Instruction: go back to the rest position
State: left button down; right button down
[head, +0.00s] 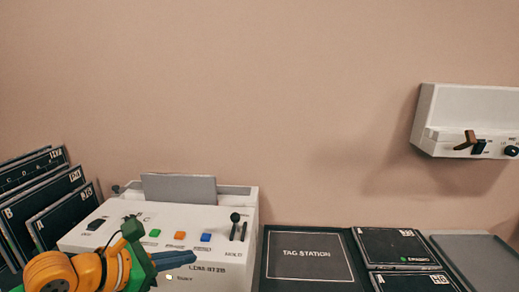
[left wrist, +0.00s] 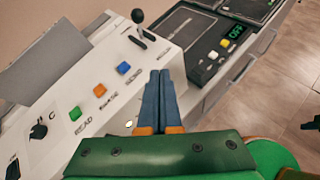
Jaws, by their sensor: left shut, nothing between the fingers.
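My left gripper (head: 172,262) comes in from the lower left in the head view, in front of the white machine (head: 215,260). Its two blue fingers are shut and empty; they also show in the left wrist view (left wrist: 161,92), pointing over the machine's front edge. The machine's panel carries a green button (head: 155,233), an orange button (head: 180,235), a blue button (head: 206,238), a dark knob and a black-topped lever (head: 235,218). A grey plate (head: 180,188) stands upright at its back. I cannot tell whether the fingers touch the machine. My right gripper does not show.
Dark labelled panels (head: 60,215) lean at the left. A tag station mat (head: 305,258) and dark trays (head: 393,247) lie to the right, with a grey tray (head: 480,260) beyond. A white wall box (head: 470,115) with a lever hangs at upper right. Open floor (left wrist: 285,85) shows beyond the counter.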

pick_arm(q)
jog(key=s+d+r+n+t+h, duration=0.2)
jog(key=s+d+r+n+h, duration=0.3)
jog(key=d+r+h, duration=0.4)
jog(key=w+a+f+n+t+y, duration=0.15)
jog(key=a+n+t+y, duration=0.4)
jog(key=n, duration=0.65)
jog(key=w+a+f+n+t+y, duration=0.15)
jog(key=a+n+t+y, duration=0.4)
jog(key=n, duration=0.55)
jog(key=s+a+f+n+g+y, duration=0.1)
jog(key=a+f+n+g+y, duration=0.1)
jog(key=f+n+g+y, duration=0.35)
jog(key=s+a+f+n+g+y, duration=0.25)
jog(key=f+n, duration=0.35)
jog(key=f, duration=0.3)
jog(key=s+d+f+n+g+h, duration=0.1)
jog(key=s+d+f+n+g, duration=0.1)
jog(key=s+f+g, duration=0.5)
jog(key=s+d+f+n+g+h, duration=0.1)
jog(key=s+d+f+n+g, duration=0.2)
jog(key=s+f, duration=0.7)
notch_tip(320, 180, down, 16)
jog(key=s+g, duration=0.2)
jog(key=s, duration=0.1)
jog(key=s+a+f+g, duration=0.1)
jog(key=s+a+f, duration=0.1)
jog(key=s+f, duration=0.9)
jog(key=shift+s+m, duration=0.35)
jog(key=shift+s, duration=0.35)
